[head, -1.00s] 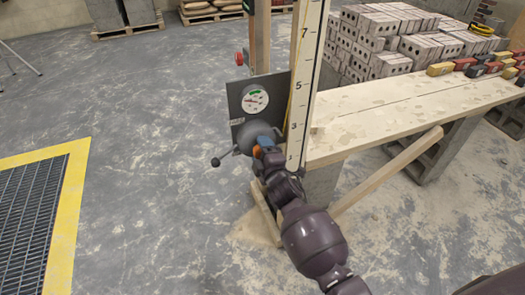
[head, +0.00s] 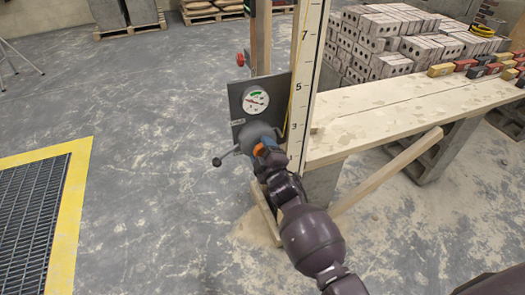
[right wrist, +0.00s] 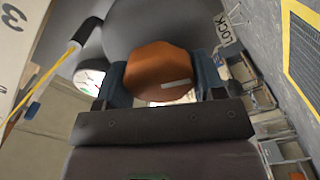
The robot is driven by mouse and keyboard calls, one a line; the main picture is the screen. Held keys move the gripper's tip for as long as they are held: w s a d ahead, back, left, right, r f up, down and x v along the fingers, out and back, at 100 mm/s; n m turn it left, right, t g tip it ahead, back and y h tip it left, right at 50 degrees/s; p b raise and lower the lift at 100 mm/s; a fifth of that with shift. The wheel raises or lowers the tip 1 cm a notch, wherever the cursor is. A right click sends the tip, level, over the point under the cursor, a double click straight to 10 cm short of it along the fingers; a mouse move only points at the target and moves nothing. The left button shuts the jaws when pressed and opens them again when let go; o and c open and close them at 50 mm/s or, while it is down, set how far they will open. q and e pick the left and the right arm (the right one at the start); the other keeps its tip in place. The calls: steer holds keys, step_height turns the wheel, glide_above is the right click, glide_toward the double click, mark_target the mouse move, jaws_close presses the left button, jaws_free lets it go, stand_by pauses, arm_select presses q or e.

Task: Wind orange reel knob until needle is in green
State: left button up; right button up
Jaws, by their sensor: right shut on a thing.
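The orange reel knob (right wrist: 160,72) sits on the grey rounded reel housing (right wrist: 160,25). My right gripper (right wrist: 163,82) is shut on it, with one blue fingertip on each side. In the head view the knob (head: 258,149) is mostly hidden behind my right gripper (head: 265,143). The round white gauge (head: 255,99) is on a dark plate above the reel, with a green band at the top of its dial. A small red needle shows near the dial's middle, below the green; its exact reading is too small to tell. My left gripper is not in view.
A lever with a black ball end (head: 217,161) sticks out left of the reel. The numbered staff (head: 306,85) and plank bench (head: 400,105) stand close on the right. Floor on the left is open.

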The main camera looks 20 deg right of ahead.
steer(key=o, duration=0.9)
steer(key=shift+o, duration=0.2)
steer(key=shift+s, duration=0.1)
steer(key=s+p, duration=0.1)
steer(key=s, duration=0.9)
steer(key=shift+s+d+p, duration=0.15)
steer(key=shift+s+p, duration=0.2)
